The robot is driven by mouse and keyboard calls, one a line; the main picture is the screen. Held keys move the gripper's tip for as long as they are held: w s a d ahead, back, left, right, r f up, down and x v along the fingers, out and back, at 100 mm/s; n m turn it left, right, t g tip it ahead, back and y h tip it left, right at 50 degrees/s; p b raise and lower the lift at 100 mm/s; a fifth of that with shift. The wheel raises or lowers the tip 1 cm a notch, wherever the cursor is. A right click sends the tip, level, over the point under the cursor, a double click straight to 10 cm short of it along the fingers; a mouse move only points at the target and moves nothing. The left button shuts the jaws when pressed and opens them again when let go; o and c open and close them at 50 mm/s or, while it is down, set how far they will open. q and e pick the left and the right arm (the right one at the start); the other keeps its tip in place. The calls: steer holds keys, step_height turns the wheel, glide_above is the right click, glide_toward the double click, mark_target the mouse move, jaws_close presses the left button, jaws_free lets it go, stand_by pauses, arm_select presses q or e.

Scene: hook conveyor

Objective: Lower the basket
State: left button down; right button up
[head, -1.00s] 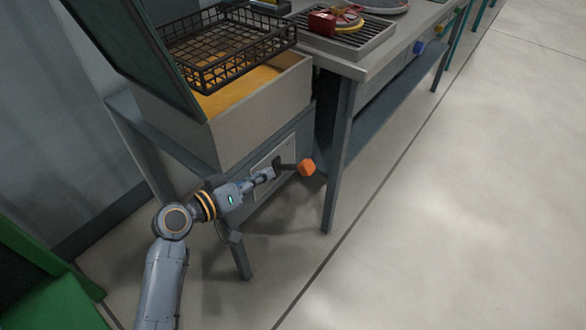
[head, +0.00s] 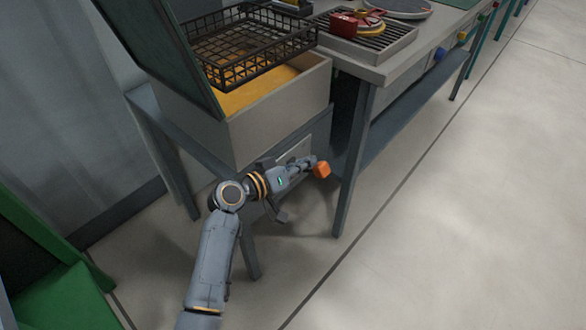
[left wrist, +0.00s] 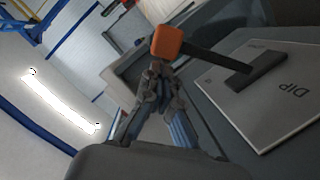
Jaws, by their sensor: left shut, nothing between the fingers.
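The black wire basket (head: 250,50) sits raised over the yellow oil of the grey fryer (head: 275,112) in the head view. A dark lever with an orange knob (head: 321,169) sticks out from the fryer's front. In the left wrist view the orange knob (left wrist: 167,41) and the lever arm (left wrist: 210,56) stand before a white plate marked "DIP" (left wrist: 285,92). My left gripper (head: 311,166) is shut and empty, close beside the knob; in the wrist view its fingertips (left wrist: 157,68) lie just below the knob. I cannot tell whether they touch. My right gripper is not in view.
A grey counter (head: 385,68) with a grill and a red item (head: 343,24) stands right of the fryer. Its front leg (head: 355,160) is near the knob. A green object (head: 65,295) is at lower left. The floor at right is clear.

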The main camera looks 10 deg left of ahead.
arm_select(q)
steer(key=shift+w+d+f, duration=0.1)
steer(key=shift+w+d, duration=0.25)
steer(key=shift+w, duration=0.05)
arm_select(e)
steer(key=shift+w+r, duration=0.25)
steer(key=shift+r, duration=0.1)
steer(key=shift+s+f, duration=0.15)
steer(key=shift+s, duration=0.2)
arm_select(q)
steer(key=shift+s+d+f, duration=0.1)
steer(key=shift+f, duration=0.05)
